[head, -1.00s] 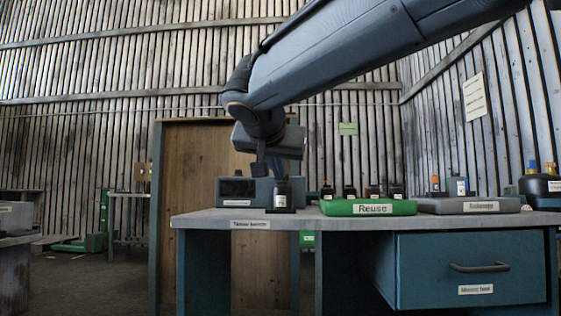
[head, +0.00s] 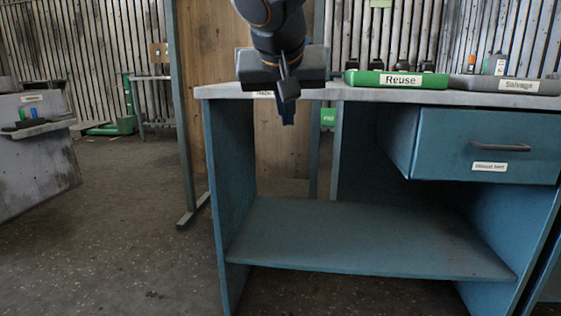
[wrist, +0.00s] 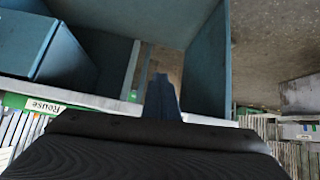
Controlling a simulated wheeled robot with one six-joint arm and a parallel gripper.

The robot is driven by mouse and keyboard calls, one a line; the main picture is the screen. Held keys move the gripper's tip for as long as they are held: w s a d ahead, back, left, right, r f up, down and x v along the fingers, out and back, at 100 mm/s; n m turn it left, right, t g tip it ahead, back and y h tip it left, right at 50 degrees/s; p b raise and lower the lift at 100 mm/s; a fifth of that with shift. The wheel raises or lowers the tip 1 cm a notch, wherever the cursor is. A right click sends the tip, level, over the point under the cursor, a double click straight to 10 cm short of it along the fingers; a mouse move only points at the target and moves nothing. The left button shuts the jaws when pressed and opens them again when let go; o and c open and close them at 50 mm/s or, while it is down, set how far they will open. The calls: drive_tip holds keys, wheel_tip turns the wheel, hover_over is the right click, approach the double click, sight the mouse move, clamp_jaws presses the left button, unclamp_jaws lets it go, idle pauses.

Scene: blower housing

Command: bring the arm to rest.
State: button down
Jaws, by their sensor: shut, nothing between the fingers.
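My gripper (head: 287,108) is in the head view, in front of the left front edge of the workbench (head: 300,93), pointing down. Its fingers are together with nothing between them. The gripper's dark body hides part of the bench top and anything standing behind it. In the wrist view my gripper (wrist: 162,95) shows at the middle, with the bench's blue side panel (wrist: 207,65) beyond it. The picture there is turned, with the bench's open underside at the top.
A green Reuse tray (head: 398,80) and a grey Salvage tray (head: 505,84) stand on the bench top. The blue drawer (head: 485,146) juts out at the right. A lower shelf (head: 365,238) is empty. Another grey bench (head: 35,165) stands left, with open floor between.

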drive_tip(key=s+a+f+n+g+y+p, duration=0.25)
drive_tip(key=s+f+n+g, duration=0.6)
drive_tip(key=s+f, duration=1.75)
drive_tip(key=d+r+m+p, duration=0.2)
drive_tip(key=d+r+p, duration=0.4)
drive_tip(key=r+p, duration=0.4)
drive_tip(key=s+d+r+m+h+p, duration=0.1)
drive_tip(key=d+r+m+p, duration=0.2)
drive_tip(key=d+r+p, duration=0.4)
drive_tip(key=s+d+r+m+g+p, duration=0.1)
drive_tip(key=d+r+m+p, duration=0.2)
drive_tip(key=d+r+p, duration=0.4)
drive_tip(key=shift+d+r+p, duration=0.15)
drive_tip(key=shift+r+p, duration=2.9)
drive_tip(key=shift+p, duration=3.45)
